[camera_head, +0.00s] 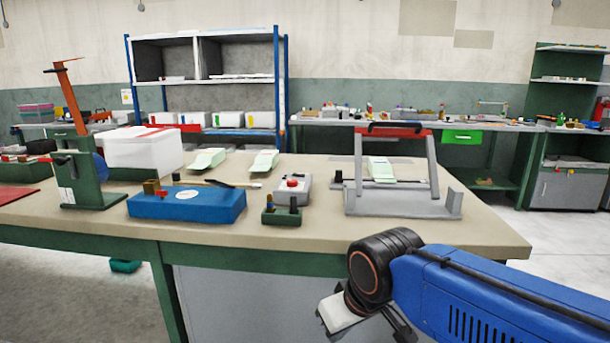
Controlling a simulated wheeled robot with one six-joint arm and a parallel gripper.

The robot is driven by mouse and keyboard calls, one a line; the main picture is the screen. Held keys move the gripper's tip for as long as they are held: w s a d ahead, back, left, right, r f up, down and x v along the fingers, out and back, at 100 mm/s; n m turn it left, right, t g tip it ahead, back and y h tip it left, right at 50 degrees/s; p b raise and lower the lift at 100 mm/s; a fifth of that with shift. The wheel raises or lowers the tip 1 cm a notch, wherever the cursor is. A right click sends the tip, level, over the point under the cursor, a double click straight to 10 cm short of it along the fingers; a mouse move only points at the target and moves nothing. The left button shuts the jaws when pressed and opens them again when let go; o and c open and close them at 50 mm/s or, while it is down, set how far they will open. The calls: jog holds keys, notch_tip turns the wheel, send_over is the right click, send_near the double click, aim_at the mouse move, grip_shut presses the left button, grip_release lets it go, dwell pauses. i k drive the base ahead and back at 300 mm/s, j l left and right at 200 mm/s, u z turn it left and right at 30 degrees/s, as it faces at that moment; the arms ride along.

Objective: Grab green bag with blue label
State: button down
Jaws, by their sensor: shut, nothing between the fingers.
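Three pale green bags lie on the workbench (490,229). One bag (207,159) is at the back left, a second bag (264,161) lies to its right, and a third bag (382,169) shows through the grey frame press (403,203). The labels are too small for me to tell which one is blue. My gripper (342,313) is at the bottom, in front of the bench's near edge and well short of all the bags. It is shut and empty, and its fingertips are hard to make out.
A blue box device (187,204), a grey box with a red button (293,189) and a small green holder (281,215) stand between the bench's near edge and the bags. A green stand with a red lever (80,165) is at left. The bench's right corner is clear.

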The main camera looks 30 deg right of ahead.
aim_at(379, 166)
jog(key=k+j+z, duration=0.1)
jog(key=z, duration=0.3)
jog(key=k+j+z, duration=0.1)
jog(key=j+z, duration=0.25)
jog(key=l, duration=0.1)
